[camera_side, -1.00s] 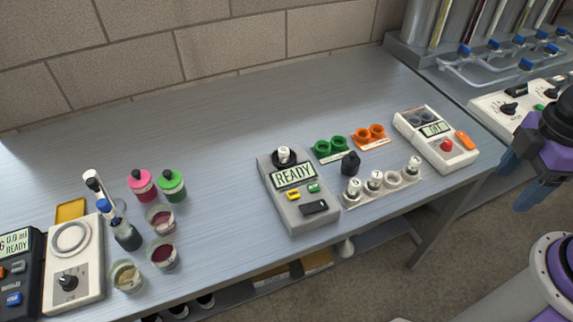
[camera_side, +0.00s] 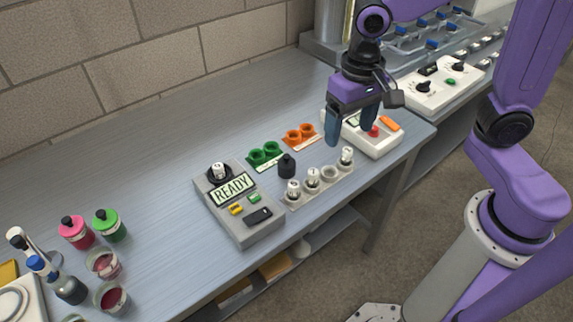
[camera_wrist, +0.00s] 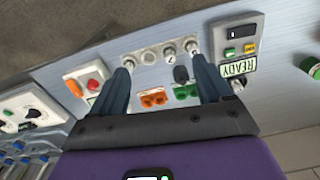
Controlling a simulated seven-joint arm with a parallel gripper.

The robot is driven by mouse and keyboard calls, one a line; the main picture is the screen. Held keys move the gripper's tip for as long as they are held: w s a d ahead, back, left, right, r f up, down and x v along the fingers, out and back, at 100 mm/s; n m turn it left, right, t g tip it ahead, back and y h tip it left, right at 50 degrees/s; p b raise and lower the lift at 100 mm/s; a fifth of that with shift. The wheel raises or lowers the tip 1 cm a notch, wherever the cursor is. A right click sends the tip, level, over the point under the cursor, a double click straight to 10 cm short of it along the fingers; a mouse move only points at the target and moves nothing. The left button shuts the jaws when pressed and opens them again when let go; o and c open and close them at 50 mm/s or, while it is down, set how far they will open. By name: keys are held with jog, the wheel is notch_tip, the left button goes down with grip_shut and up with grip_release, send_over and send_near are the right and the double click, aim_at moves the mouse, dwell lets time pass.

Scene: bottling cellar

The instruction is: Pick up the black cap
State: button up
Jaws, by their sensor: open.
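A small black cap-like piece (camera_side: 287,166) with a narrower top stands upright on the bench, between the green cups and the grey vial rack. It also shows in the wrist view (camera_wrist: 181,74), between my fingers in the picture and closer to the finger at right. My gripper (camera_side: 350,134) is open and empty, pointing down above the bench. In the side view it is to the right of the black piece and apart from it, near the white device with the red button. Both fingers show in the wrist view (camera_wrist: 160,66).
The vial rack (camera_side: 330,173) holds white-topped vials in front. Green cups (camera_side: 264,153) and orange cups (camera_side: 300,136) stand behind. The grey READY device (camera_side: 240,204) is at left, the white device (camera_side: 385,142) at right. Open bench lies behind the cups.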

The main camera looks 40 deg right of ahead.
jog(key=w+a+f+m, duration=0.1)
jog(key=w+a+m, duration=0.1)
jog(key=w+m, duration=0.7)
jog(key=m, duration=0.7)
send_over(286, 156)
notch_tip(286, 156, down, 3)
jog(key=shift+m, duration=0.3)
jog(key=f, duration=1.1)
jog(key=shift+w+d+f, duration=0.1)
jog(key=shift+w+f, duration=0.2)
jog(key=shift+f, duration=0.05)
jog(key=shift+s+f, duration=0.2)
jog(key=shift+f, duration=1.15)
jog(key=shift+s+f, duration=0.15)
jog(key=shift+f, duration=1.15)
jog(key=c, duration=1.1)
